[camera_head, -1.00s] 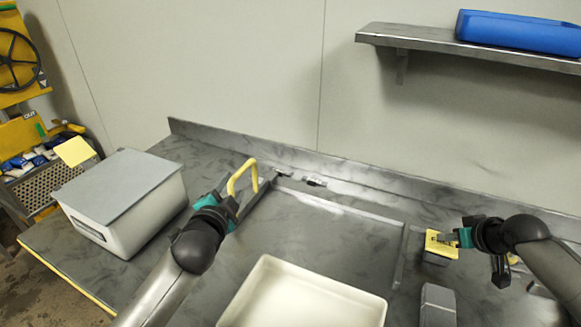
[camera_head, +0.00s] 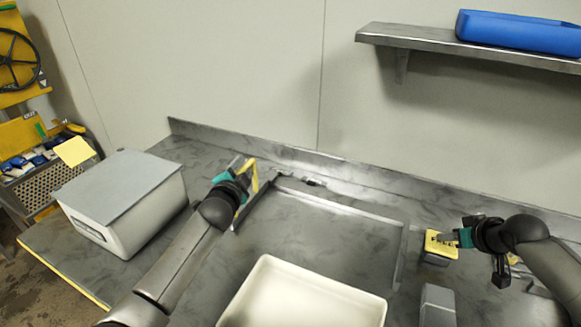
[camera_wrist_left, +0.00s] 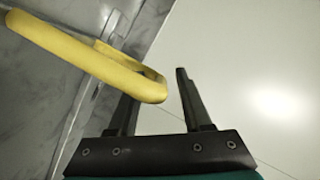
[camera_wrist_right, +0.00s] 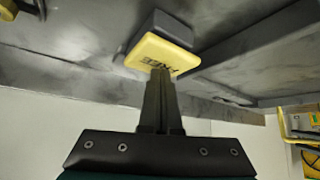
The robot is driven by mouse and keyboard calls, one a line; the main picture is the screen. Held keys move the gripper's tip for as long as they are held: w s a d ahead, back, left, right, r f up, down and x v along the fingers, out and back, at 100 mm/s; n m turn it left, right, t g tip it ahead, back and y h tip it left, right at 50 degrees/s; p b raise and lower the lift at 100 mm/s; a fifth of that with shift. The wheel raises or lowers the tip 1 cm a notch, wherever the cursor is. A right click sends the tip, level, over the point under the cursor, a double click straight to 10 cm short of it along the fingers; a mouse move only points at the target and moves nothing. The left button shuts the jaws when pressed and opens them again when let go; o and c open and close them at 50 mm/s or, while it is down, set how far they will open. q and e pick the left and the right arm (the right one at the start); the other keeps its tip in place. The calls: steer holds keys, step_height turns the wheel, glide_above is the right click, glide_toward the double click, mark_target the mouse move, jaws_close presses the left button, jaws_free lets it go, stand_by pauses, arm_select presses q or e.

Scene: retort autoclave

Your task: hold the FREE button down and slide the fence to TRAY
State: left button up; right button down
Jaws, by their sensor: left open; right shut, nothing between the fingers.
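The fence (camera_head: 257,203) is a dark bar at the left side of the marked-off table area, with a yellow loop handle (camera_head: 255,181). My left gripper (camera_head: 243,165) is open at the handle and partly hides it. In the left wrist view the rounded end of the yellow handle (camera_wrist_left: 120,75) reaches over one finger into the gap between the fingers. The yellow FREE button (camera_head: 441,244) sits on a grey block at the right. My right gripper (camera_head: 459,238) is shut and empty, its tips at the button's edge. In the right wrist view the tips overlap the button face (camera_wrist_right: 160,52); I cannot tell how far it is pressed.
A cream tray (camera_head: 262,268) lies at the front middle. A lidded grey box (camera_head: 125,190) stands at the left. A grey block (camera_head: 437,305) is at the front right. A shelf with a blue bin (camera_head: 520,32) is on the wall. The table between fence and button is clear.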

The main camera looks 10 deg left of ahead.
arm_select(q)
steer(key=shift+w, duration=0.1)
jaws_close()
stand_by(0.4)
stand_by(1.1)
